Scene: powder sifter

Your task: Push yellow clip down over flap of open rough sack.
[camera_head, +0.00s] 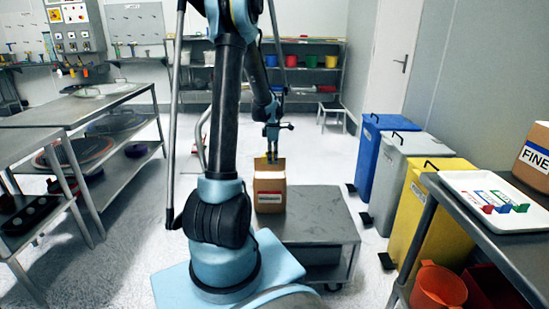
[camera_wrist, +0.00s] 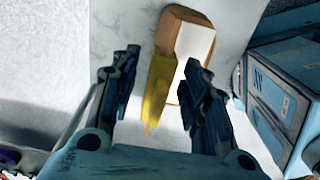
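A brown sack (camera_head: 270,190) with a red-and-white label stands upright on a low grey trolley, below my gripper (camera_head: 272,148). In the wrist view the sack's brown rim (camera_wrist: 173,27) surrounds a white area, seen from above. The yellow clip (camera_wrist: 158,88) lies along the sack's left side in that view; a little yellow (camera_head: 268,159) also shows at the sack's top in the head view. My gripper (camera_wrist: 162,85) has its fingers spread apart, one on each side of the clip, with a gap on the left. Whether the clip grips the flap cannot be told.
The trolley top (camera_head: 325,215) is bare right of the sack. Blue (camera_head: 380,140), grey (camera_head: 400,165) and yellow (camera_head: 425,205) bins stand to the right. A table there holds a white tray (camera_head: 470,183) with small coloured clips and a FINE-labelled sack (camera_head: 535,158). Metal tables stand left.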

